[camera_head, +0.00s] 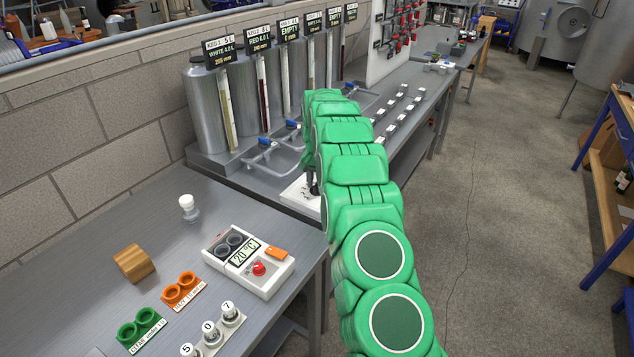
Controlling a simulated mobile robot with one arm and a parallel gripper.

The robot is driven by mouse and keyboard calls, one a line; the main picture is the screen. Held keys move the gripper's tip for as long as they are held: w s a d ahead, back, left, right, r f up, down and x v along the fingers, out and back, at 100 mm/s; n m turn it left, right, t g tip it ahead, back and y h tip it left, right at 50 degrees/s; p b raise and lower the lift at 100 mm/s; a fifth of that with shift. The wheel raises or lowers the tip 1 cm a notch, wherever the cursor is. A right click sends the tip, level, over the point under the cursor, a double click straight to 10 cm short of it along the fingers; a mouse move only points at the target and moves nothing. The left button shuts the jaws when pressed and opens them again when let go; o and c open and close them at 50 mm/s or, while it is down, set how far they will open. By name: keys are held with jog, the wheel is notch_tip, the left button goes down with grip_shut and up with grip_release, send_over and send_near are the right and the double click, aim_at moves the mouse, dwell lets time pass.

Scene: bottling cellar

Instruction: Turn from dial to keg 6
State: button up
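A white plate (297,196) with dark marks lies on the grey bench below the kegs. A small dark part (313,188) shows above it, beside my arm; I cannot tell whether it is the dial's knob or a fingertip. My green arm reaches over the bench, and its end (313,178) is at the plate, largely hidden by the arm. Whether it touches a dial or is open is not clear. Steel kegs (205,105) stand in a row along the wall with black signs and sight tubes. Keg numbers are too small to read surely, so keg 6 cannot be picked out.
The near table holds a white device (247,262) reading 20 °C with a red knob, a wooden block (134,263), a white-topped stopper (188,207), orange rings (181,290), green rings (141,328) and numbered pieces (212,330). Blue-handled taps (265,142) stand close left of my arm. Open floor lies right.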

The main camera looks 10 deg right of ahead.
aim_at(317, 183)
jog(key=shift+r, duration=0.1)
notch_tip(317, 183, up, 7)
jog(key=shift+f, duration=0.1)
jog(key=shift+r, duration=0.45)
